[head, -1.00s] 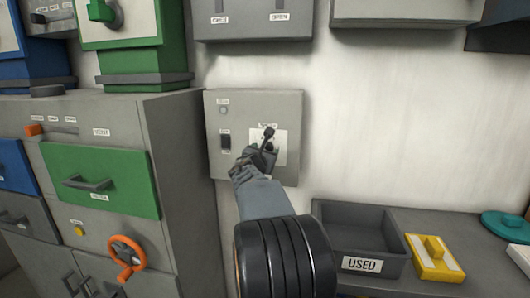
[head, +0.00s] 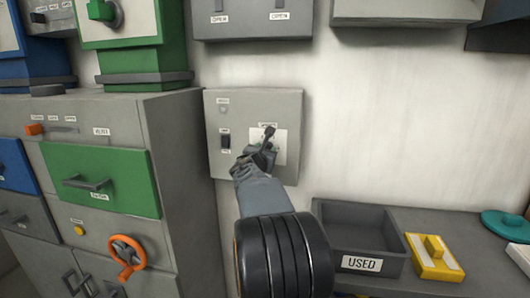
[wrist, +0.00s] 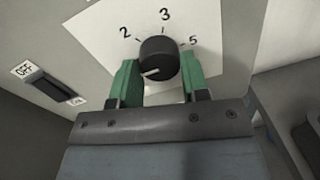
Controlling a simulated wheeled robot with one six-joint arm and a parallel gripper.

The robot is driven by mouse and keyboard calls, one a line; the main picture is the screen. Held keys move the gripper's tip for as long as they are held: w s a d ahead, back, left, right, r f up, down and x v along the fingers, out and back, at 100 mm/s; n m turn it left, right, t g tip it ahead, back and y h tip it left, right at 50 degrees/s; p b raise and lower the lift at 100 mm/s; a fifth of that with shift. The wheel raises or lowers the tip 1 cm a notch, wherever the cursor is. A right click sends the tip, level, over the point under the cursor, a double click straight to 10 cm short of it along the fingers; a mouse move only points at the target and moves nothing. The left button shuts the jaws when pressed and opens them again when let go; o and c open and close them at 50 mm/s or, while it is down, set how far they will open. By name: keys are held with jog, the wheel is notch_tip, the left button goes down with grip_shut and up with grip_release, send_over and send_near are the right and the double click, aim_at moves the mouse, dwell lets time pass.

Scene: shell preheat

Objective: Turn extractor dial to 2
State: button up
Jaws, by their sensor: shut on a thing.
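The extractor dial (wrist: 158,61) is a round black knob on a white plate (wrist: 205,22) printed with 2, 3 and 5. Its white mark shows at the lower left of the knob face, on the side below the 2. My gripper (wrist: 160,82) has its green fingers on either side of the knob and is shut on it. In the head view my gripper (head: 265,148) is at the grey wall panel (head: 285,103), over part of the white plate (head: 281,142). There the knob is hard to tell from the dark gripper parts.
A black rocker switch (wrist: 48,87) marked OFF sits left of the dial; it also shows in the head view (head: 225,141). A grey cabinet (head: 170,130) stands close on the left. A USED tray (head: 345,220) and a yellow block (head: 433,257) lie at lower right.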

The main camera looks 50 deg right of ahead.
jog(key=m+b, duration=0.9)
jog(key=m, duration=0.2)
jog(key=shift+y+b, duration=0.35)
jog(key=shift+y, duration=0.05)
jog(key=shift+r+m, duration=0.1)
jog(key=shift+m, duration=0.2)
dwell(0.4)
jog(key=o, duration=0.9)
jog(key=shift+a, duration=0.15)
